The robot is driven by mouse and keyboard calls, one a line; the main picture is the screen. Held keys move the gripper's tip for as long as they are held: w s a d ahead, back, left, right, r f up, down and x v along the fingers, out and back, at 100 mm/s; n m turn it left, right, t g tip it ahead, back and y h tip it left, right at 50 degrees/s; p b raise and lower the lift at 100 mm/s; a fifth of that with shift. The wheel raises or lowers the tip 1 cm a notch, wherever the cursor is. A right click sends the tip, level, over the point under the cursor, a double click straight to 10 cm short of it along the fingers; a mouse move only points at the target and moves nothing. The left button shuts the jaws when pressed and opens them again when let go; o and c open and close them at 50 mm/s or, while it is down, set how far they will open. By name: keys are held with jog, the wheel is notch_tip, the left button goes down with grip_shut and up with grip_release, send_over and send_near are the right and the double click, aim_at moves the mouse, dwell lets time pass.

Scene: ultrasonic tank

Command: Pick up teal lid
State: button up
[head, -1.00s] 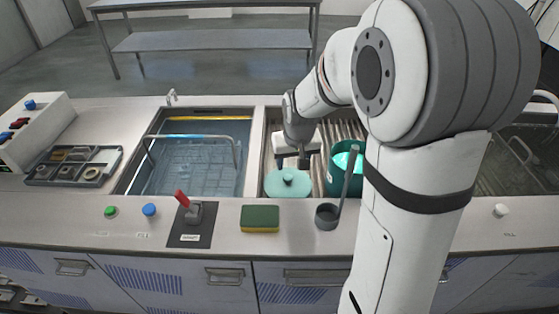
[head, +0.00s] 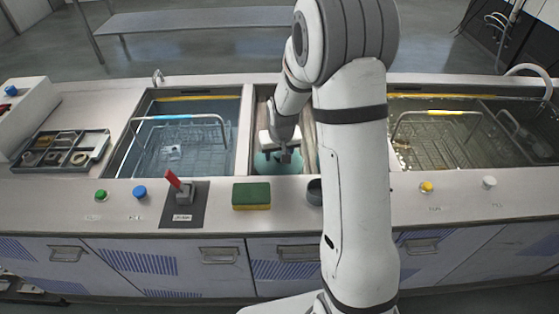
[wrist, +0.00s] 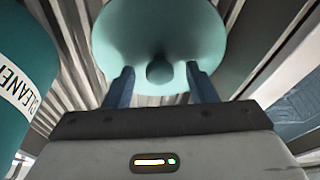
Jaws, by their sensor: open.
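The teal lid (wrist: 158,30) is a round disc with a small knob (wrist: 159,71) in its middle. It lies on the slatted rack in the middle bay. In the head view the lid (head: 265,165) is partly hidden under my gripper (head: 284,156). In the wrist view my gripper (wrist: 160,84) is open, with one finger on each side of the knob. I cannot tell whether the fingers touch it; a gap shows on both sides.
A teal cleaner container (wrist: 22,65) stands close on the left in the wrist view. Tanks with wire baskets (head: 180,147) (head: 440,140) flank the bay. A sponge (head: 251,196), a red-handled switch (head: 181,190) and a grey cup (head: 314,191) sit along the front counter.

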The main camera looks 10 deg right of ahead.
jog(key=c, duration=1.1)
jog(key=shift+o, duration=0.2)
jog(key=shift+r, duration=0.15)
